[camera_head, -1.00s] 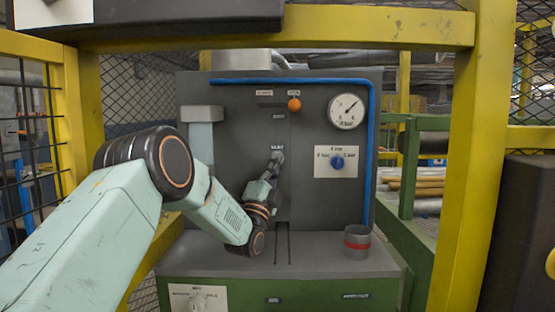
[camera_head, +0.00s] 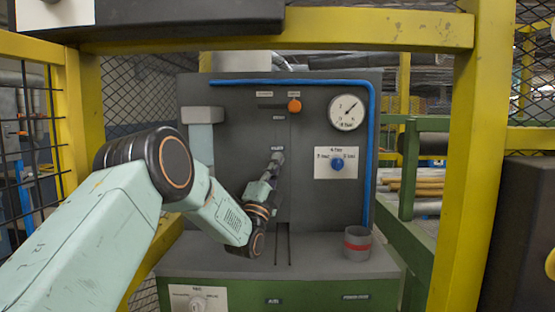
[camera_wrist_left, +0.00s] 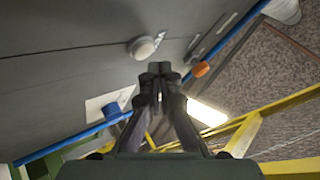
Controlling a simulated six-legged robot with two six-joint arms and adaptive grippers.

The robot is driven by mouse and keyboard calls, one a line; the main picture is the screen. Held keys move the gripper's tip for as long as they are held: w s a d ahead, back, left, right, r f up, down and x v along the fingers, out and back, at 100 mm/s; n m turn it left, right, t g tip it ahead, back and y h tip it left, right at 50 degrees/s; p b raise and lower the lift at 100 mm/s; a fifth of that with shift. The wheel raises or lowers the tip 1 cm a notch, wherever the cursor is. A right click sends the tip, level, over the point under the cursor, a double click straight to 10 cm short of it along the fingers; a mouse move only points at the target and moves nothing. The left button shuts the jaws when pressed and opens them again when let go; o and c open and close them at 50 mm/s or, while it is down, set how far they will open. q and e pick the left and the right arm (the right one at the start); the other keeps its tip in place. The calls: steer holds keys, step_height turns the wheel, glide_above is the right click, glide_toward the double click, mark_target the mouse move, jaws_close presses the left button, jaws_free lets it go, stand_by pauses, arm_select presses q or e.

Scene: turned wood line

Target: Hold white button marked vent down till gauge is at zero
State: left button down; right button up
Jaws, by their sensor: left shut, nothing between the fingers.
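A white domed button (camera_wrist_left: 143,47) stands out from the grey panel in the left wrist view, just beyond and left of my fingertips. I see a small gap there and no clear contact. The round white gauge (camera_head: 346,112) is at the panel's upper right. Its needle points up and right, and its numbers are unreadable. My right gripper is out of view.
An orange knob (camera_head: 294,105) sits above my left gripper and a blue selector knob (camera_head: 337,164) to its right. A blue pipe (camera_head: 371,150) edges the panel. A grey cup with a red band (camera_head: 357,243) stands on the ledge. Yellow frame posts (camera_head: 468,150) flank the opening.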

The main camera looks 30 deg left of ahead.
arm_select(q)
steer(key=shift+w+a, duration=0.1)
steer(key=shift+w+a+f+b, duration=0.1)
steer(key=shift+w+a+b, duration=0.15)
steer(key=shift+b, duration=0.1)
steer(key=shift+w+a, duration=0.1)
steer(key=shift+w, duration=0.25)
stand_by(0.9)
steer(key=shift+s, duration=0.1)
stand_by(1.3)
steer(key=shift+s+d, duration=0.4)
steer(key=shift+s, duration=0.2)
steer(key=shift+s+d, duration=0.1)
steer(key=s+d+p, duration=0.1)
steer(key=s, duration=0.1)
steer(key=s+d+p, duration=0.1)
steer(key=s, duration=0.1)
steer(key=shift+d, duration=0.2)
